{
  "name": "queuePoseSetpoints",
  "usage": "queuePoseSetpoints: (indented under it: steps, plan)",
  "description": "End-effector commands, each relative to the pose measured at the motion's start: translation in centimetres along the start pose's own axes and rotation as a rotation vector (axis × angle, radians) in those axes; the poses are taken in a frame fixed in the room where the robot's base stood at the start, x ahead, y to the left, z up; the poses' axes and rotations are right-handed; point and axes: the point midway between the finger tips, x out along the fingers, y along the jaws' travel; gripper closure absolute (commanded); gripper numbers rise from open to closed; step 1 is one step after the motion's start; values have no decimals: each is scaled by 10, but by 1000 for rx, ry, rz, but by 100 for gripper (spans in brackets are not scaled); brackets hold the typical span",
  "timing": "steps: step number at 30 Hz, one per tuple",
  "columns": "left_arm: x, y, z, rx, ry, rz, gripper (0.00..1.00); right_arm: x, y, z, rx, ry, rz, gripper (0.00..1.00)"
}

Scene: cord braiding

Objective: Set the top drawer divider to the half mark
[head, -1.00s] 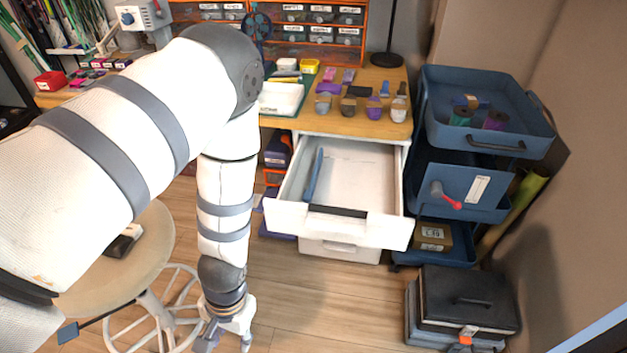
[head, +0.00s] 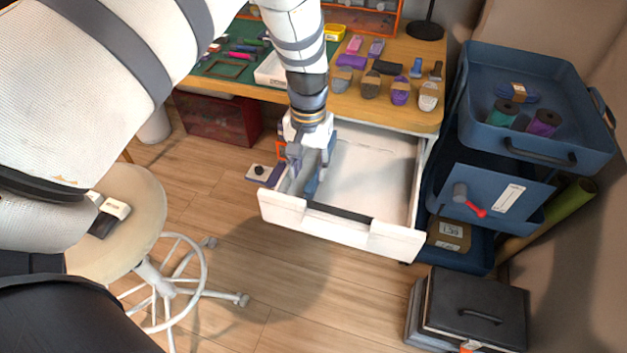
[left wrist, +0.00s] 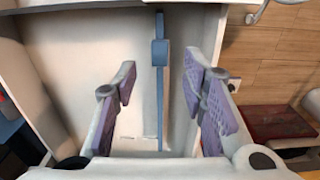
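The top drawer (head: 390,236) is pulled out from under the wooden worktop, white and empty except for the divider. The blue divider (head: 312,187) stands near the drawer's left side, running front to back; my gripper partly hides it in the head view. In the left wrist view the divider (left wrist: 160,95) is a thin blue strip with a thicker block on it. My left gripper (head: 304,172) points down over the drawer's left part. Its purple-padded fingers (left wrist: 160,108) are open, one on each side of the divider, with gaps between. No half mark is readable. My right gripper is not in view.
A blue trolley (head: 500,190) with trays stands close right of the drawer. A black case (head: 478,308) lies on the floor at lower right. A round stool (head: 135,225) stands at left. Shoe-like items and small goods lie on the worktop (head: 400,112).

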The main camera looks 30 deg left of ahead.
Motion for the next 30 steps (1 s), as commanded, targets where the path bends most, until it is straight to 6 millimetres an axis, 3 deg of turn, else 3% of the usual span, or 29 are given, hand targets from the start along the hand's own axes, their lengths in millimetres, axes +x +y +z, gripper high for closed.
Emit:
queuePoseSetpoints:
  steps: [1,3,7,12,19,24,30]
  plan:
    - [18,0,2,-1,-9,-2,62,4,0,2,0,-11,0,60]
    - [35,0,2,0,-9,-2,62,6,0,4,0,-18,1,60]
    - [58,0,2,0,-6,-1,62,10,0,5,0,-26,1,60]
    - [69,0,0,0,-1,0,62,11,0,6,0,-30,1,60]
    - [69,0,0,0,1,0,62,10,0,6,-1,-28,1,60]
    - [69,0,0,0,0,0,100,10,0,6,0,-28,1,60]
    - [69,0,0,0,0,0,100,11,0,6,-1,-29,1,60]
